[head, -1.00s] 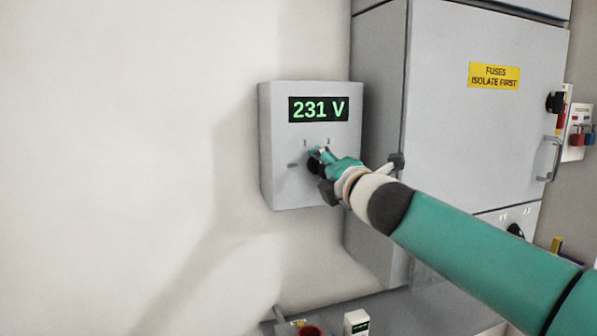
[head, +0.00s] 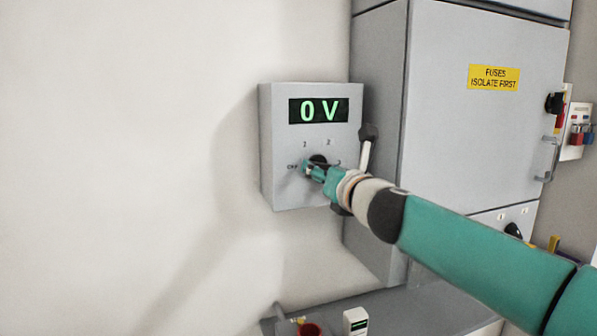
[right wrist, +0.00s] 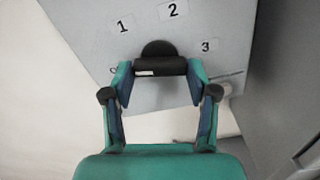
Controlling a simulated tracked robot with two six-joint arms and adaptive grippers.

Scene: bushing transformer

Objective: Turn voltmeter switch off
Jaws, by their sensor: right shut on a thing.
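The voltmeter (head: 275,150) is a grey box on the wall, and its green display (head: 319,111) reads 0 V. Its black rotary switch (right wrist: 160,66) sits below the display, with labels 1, 2 and 3 around it and an OFF label (head: 292,166) at the left. My right gripper (head: 312,170) is at the switch. In the right wrist view its two fingers (right wrist: 160,84) are on either side of the switch's handle, shut on it. The white mark on the handle is toward the left end, on the OFF side. My left gripper is not in view.
A grey cabinet (head: 480,120) with a yellow fuse label (head: 494,78) stands right of the voltmeter. A ledge (head: 420,309) below carries a small white device (head: 356,322) and a red object (head: 309,329). The wall at left is clear.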

